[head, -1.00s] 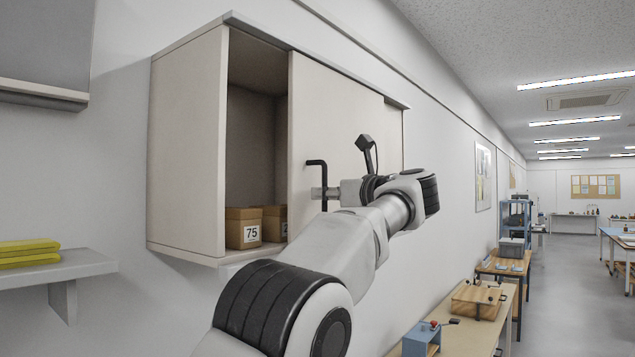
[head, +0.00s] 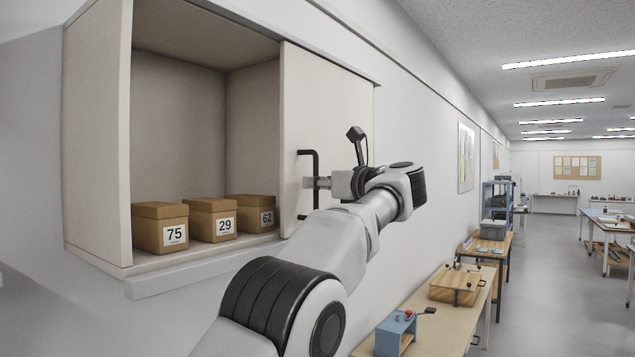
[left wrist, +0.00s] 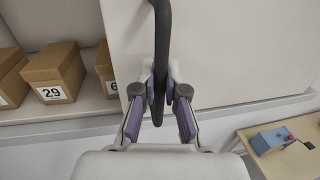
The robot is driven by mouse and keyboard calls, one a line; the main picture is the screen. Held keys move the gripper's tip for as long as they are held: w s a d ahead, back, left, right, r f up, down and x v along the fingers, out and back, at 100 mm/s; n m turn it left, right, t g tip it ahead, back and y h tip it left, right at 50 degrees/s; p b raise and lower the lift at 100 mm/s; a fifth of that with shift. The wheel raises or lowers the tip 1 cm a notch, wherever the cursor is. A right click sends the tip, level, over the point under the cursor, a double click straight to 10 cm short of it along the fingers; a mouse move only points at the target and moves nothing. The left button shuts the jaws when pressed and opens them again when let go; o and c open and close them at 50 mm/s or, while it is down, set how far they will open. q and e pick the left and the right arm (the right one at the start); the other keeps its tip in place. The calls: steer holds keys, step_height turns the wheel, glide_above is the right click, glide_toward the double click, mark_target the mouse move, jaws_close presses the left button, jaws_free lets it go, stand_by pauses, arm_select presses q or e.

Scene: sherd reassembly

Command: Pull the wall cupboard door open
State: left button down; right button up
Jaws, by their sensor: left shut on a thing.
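The wall cupboard (head: 97,130) has a pale sliding door (head: 335,110) that covers its right part. The left part stands wide open. A dark vertical bar handle (head: 315,165) is on the door near its left edge; it also shows in the left wrist view (left wrist: 163,45). My left gripper (head: 312,183) is at the handle. In the left wrist view my left gripper's purple-padded fingers (left wrist: 159,95) are shut on the handle, one on each side. My right gripper is not in view.
Boxes numbered 75 (head: 160,229), 29 (head: 211,220) and 62 (head: 252,212) stand on the cupboard floor. The aisle at right is open floor.

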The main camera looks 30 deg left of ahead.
arm_select(q)
steer(key=c, duration=1.2)
jaws_free()
steer(key=shift+s+a, duration=0.1)
steer(key=shift+a, duration=0.15)
steer(key=v, duration=1.2)
